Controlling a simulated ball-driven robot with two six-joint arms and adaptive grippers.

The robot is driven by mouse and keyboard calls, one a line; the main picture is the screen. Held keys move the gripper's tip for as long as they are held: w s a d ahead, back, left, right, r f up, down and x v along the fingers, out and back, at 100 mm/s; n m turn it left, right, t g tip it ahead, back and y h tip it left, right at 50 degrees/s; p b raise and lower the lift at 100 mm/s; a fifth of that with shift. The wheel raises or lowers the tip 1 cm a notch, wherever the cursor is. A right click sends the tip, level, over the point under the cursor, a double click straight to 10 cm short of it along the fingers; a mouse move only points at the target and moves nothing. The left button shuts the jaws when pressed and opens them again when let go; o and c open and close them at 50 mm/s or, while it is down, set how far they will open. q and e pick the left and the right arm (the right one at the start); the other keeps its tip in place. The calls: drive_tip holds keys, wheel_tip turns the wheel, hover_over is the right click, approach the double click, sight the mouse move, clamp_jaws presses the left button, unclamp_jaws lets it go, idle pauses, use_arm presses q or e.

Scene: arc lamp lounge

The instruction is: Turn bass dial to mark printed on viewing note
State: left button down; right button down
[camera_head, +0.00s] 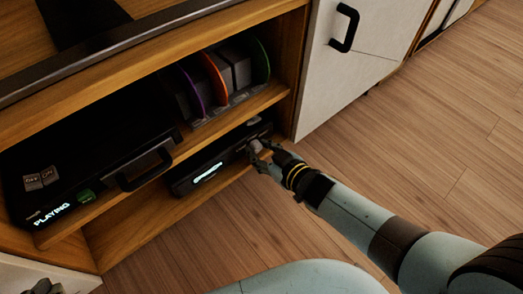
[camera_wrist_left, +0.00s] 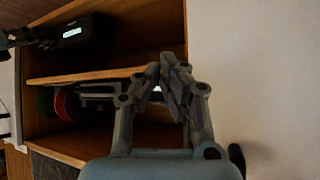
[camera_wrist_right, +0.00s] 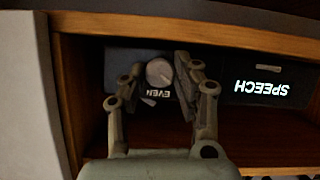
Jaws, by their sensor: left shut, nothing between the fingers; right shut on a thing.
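A dark device (camera_head: 183,187) with a lit display sits in the lower shelf bay. Its round grey dial (camera_wrist_right: 158,72) shows in the right wrist view, above the label EVEN. A second panel reading SPEECH (camera_wrist_right: 265,88) is lit to its right, upside down. My right gripper (camera_head: 262,155) is at the device's right end, and its fingers (camera_wrist_right: 170,75) are shut on the dial from both sides. My left gripper (camera_wrist_left: 165,70) is shut and empty in front of the cabinet; part of it shows at the head view's lower left corner (camera_head: 42,287). I cannot make out a viewing note.
A black player (camera_head: 70,170) marked PLAYING, with a handle, sits on the shelf above. Coloured discs and grey cases stand in a rack (camera_head: 240,97) beside it. A white cabinet door (camera_head: 345,70) with a black handle is at the right. The wooden floor (camera_head: 430,140) is clear.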

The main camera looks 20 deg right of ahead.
drive_tip(key=shift+s+f+n+h+b, duration=0.1)
drive_tip(key=shift+f+n+h+b, duration=0.05)
drive_tip(key=shift+n+h+b, duration=0.2)
use_arm(q)
drive_tip(key=shift+s+d+f+t, duration=0.15)
drive_tip(key=shift+s+f+t, duration=0.2)
drive_tip(key=shift+s+t, duration=0.25)
drive_tip(key=shift+w, duration=0.1)
use_arm(e)
drive_tip(key=shift+n, duration=0.25)
drive_tip(key=c, duration=1.2)
unclamp_jaws()
drive_tip(key=shift+c, duration=0.2)
drive_tip(key=v, duration=1.2)
drive_tip(key=shift+a, duration=0.1)
drive_tip(key=shift+s, duration=0.1)
